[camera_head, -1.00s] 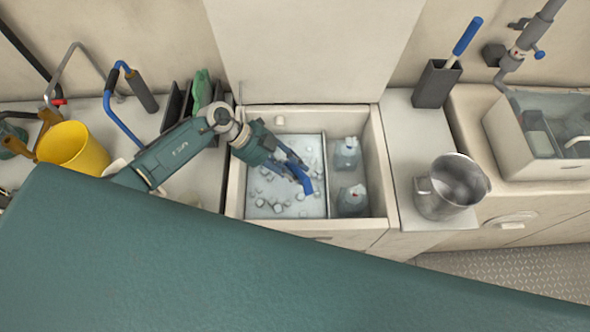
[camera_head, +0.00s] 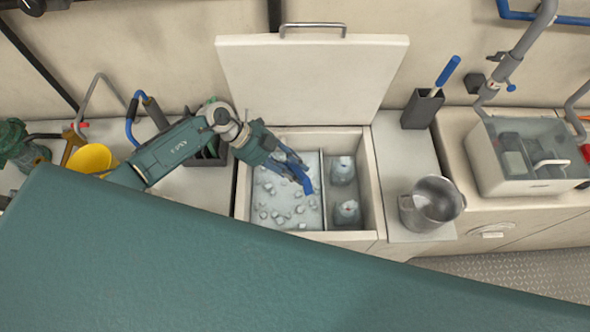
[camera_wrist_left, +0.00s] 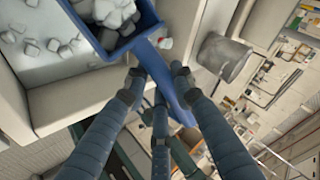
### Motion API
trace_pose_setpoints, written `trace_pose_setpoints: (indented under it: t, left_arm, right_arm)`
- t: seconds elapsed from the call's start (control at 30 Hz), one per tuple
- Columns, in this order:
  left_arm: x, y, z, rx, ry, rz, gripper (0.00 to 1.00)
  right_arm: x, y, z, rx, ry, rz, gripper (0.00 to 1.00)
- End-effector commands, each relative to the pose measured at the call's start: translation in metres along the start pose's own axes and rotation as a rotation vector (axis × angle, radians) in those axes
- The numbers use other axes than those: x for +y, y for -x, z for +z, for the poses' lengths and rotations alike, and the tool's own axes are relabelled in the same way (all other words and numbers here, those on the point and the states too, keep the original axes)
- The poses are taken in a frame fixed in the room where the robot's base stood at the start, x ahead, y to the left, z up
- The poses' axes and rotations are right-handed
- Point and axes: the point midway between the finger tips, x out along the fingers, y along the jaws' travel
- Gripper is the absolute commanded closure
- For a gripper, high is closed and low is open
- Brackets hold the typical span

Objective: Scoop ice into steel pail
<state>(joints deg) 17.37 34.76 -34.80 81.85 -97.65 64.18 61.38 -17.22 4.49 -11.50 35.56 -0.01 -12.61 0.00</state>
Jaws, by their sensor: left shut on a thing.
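My left gripper (camera_head: 284,158) is shut on the handle of a blue scoop (camera_head: 304,180) over the ice compartment of the open bin. In the left wrist view, the fingers close around the scoop's blue handle (camera_wrist_left: 174,92), and pale ice cubes (camera_wrist_left: 112,14) lie within the scoop's blue walls. Loose ice cubes (camera_head: 272,214) are scattered over the compartment floor. The steel pail (camera_head: 436,201) stands upright on the counter right of the bin, apart from the scoop; it also shows in the left wrist view (camera_wrist_left: 222,58). My right gripper is out of view.
The bin's raised lid (camera_head: 312,75) stands behind it. Bottles (camera_head: 346,212) stand in the narrow right compartment. A dark holder (camera_head: 422,108) with a blue-handled tool is behind the pail. A yellow container (camera_head: 91,158) is at left. A clear-topped box (camera_head: 528,150) is at right.

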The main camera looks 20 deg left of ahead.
Motion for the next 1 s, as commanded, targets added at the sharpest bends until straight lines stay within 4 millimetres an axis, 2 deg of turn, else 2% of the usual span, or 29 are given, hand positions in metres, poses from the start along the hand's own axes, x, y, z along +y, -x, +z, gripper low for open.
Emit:
trace_pose_setpoints:
  t: [0.03, 0.43, 0.7, 1.0]
  left_arm:
    - [-0.006, 0.009, -0.007, 0.000, -0.001, 0.000, 0.98]
    - [-0.029, 0.044, -0.031, -0.001, -0.001, -0.001, 0.98]
    - [-0.037, 0.058, -0.042, 0.000, -0.001, -0.001, 0.98]
    - [-0.038, 0.059, -0.043, 0.000, -0.001, -0.001, 0.98]
  right_arm:
    - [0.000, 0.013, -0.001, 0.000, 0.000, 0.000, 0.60]
    - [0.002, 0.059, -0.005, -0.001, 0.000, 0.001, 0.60]
    - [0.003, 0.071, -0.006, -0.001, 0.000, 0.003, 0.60]
    - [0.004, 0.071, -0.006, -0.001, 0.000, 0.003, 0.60]
